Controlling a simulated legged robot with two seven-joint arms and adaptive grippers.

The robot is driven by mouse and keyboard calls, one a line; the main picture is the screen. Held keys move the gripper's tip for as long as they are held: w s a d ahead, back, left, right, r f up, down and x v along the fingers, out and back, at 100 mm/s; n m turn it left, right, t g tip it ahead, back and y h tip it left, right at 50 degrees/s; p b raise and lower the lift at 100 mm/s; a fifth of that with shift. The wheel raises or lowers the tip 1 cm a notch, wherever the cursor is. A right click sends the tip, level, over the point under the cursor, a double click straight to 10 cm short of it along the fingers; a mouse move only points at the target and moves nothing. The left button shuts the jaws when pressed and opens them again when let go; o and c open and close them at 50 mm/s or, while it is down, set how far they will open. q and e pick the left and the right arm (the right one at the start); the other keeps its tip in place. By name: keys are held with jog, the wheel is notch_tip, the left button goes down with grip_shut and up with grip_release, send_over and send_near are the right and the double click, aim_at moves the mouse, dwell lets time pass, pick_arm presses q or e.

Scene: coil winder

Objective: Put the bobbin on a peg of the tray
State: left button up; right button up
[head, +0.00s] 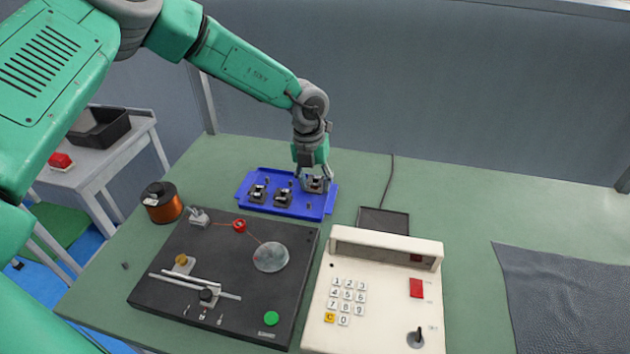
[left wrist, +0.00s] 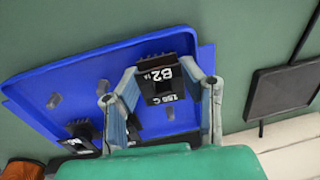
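The blue tray (head: 247,183) lies on the bench with upright pegs. Two black bobbins, one at the left (head: 258,193) and one in the middle (head: 283,196), sit on its near side. My left gripper (head: 314,176) is over the tray's far right part, with its fingers against both sides of another black bobbin (head: 316,184). In the left wrist view this bobbin (left wrist: 162,86) shows the marking B2 155 C between the fingertips (left wrist: 159,72). It is at or just above the tray; a peg under it is hidden. My right gripper is out of view.
A black winding machine (head: 220,265) and a cream keypad unit (head: 385,290) stand in front of the tray. A copper wire spool (head: 161,202) is at the left and a small dark plate (head: 383,220) at the right. A dark mat (head: 565,295) lies far right.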

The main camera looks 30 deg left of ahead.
pick_arm(q)
jog(key=shift+o, duration=1.2)
notch_tip(320, 180, up, 12)
jog(key=a, duration=0.1)
jog(key=shift+s+a+f, duration=0.1)
jog(key=shift+s+f, duration=0.05)
jog(key=shift+f, duration=0.05)
